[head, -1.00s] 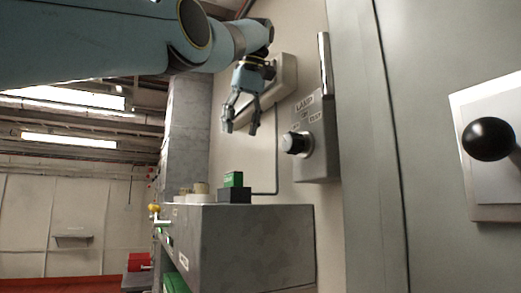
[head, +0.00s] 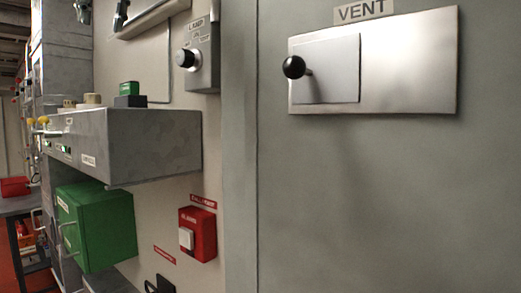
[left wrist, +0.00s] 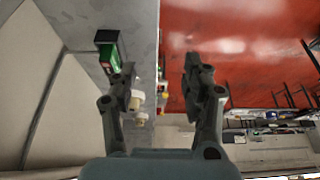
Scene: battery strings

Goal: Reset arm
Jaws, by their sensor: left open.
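My left gripper (head: 101,14) shows only by its fingertips at the top left edge of the head view; the rest of the arm is out of frame. It is open and empty, with the two fingers apart. In the left wrist view the open fingers (left wrist: 160,75) have nothing between them that they hold. They are above and in front of the grey cabinet shelf (head: 155,145), left of the lamp knob (head: 187,58). A green block on a dark base (head: 129,89) stands on the shelf. My right gripper is in neither view.
A VENT panel (head: 420,70) with a black ball lever (head: 294,67) is at the right. A green box (head: 108,230) hangs below the shelf, with a red alarm box (head: 205,235) beside it. Red floor (left wrist: 245,50) is open in the left wrist view.

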